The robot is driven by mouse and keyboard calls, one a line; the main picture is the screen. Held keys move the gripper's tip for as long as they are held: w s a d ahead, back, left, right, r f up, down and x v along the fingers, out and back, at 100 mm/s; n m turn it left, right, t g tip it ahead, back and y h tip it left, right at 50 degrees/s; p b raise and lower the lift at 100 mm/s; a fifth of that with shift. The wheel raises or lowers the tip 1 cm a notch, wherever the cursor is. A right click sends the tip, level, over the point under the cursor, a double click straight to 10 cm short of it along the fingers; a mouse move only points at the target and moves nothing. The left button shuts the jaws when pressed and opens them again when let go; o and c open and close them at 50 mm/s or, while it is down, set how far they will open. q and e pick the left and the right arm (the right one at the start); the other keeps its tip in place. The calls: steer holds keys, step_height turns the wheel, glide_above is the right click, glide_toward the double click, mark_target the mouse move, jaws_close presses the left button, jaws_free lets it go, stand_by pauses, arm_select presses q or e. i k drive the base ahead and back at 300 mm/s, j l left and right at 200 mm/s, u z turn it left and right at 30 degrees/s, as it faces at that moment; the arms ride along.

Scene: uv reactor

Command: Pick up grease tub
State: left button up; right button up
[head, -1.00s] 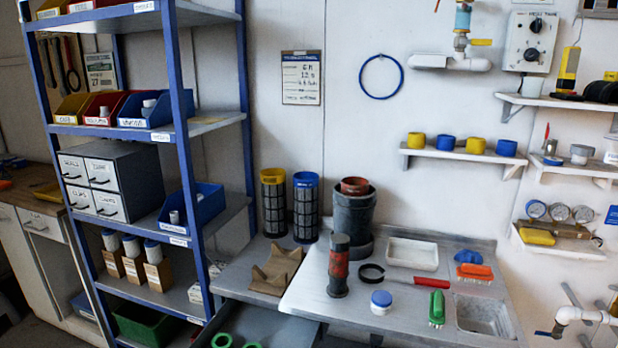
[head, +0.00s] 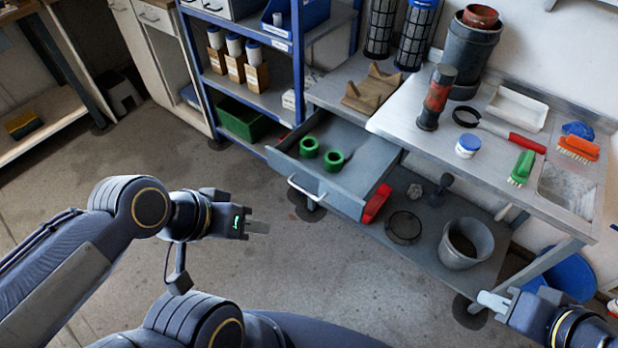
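The grease tub appears to be the small white tub with a blue lid (head: 468,146). It stands upright on the grey bench top (head: 415,140), near its front edge. My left gripper (head: 258,227) is over the floor, left of the open drawer and well apart from the tub. My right gripper (head: 492,301) is at the lower right, in front of the bench and apart from the tub. Neither gripper visibly holds anything. Their fingers are seen too edge-on to tell a gap.
Near the tub are a dark red-banded cylinder (head: 435,98), a strap wrench with red handle (head: 526,142) and a green brush (head: 522,168). An open drawer (head: 348,190) with green rings juts out. A grey bucket (head: 465,244) sits on the lower shelf.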

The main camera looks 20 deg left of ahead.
mark_target(462, 153)
steer(key=i+l+u, duration=0.25)
steer(key=l, duration=0.15)
steer(key=i+l+u, duration=0.2)
steer(key=l, duration=0.2)
steer(key=l+u, duration=0.25)
steer(key=l, duration=0.15)
steer(key=i+l+u, duration=0.2)
steer(key=l, duration=0.3)
steer(key=l+u, duration=0.25)
steer(key=l, duration=0.2)
